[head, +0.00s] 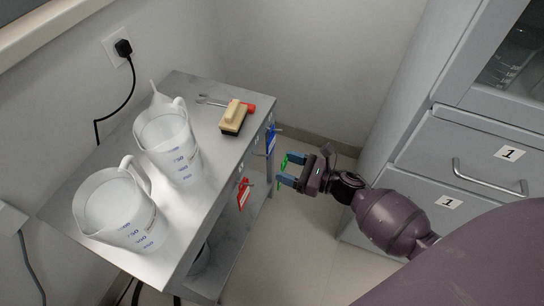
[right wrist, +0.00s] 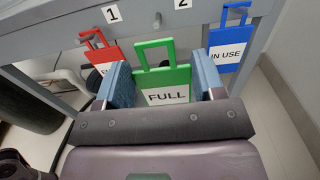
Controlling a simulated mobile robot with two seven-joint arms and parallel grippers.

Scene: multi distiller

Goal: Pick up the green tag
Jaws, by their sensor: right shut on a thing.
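The green tag (right wrist: 165,85) is marked "FULL" and has an open loop handle at its top. It is between the two blue fingers of my right gripper (right wrist: 163,90) in the right wrist view. In the head view a sliver of the green tag (head: 283,161) shows at the fingers of my right gripper (head: 283,172). The right gripper is shut on the tag and holds it in front of the table's side edge, apart from the table top. My left gripper is not in view.
A red tag (head: 243,194) and a blue "IN USE" tag (head: 270,138) hang on the metal table's (head: 205,215) side. A grey cabinet (head: 455,150) is at right.

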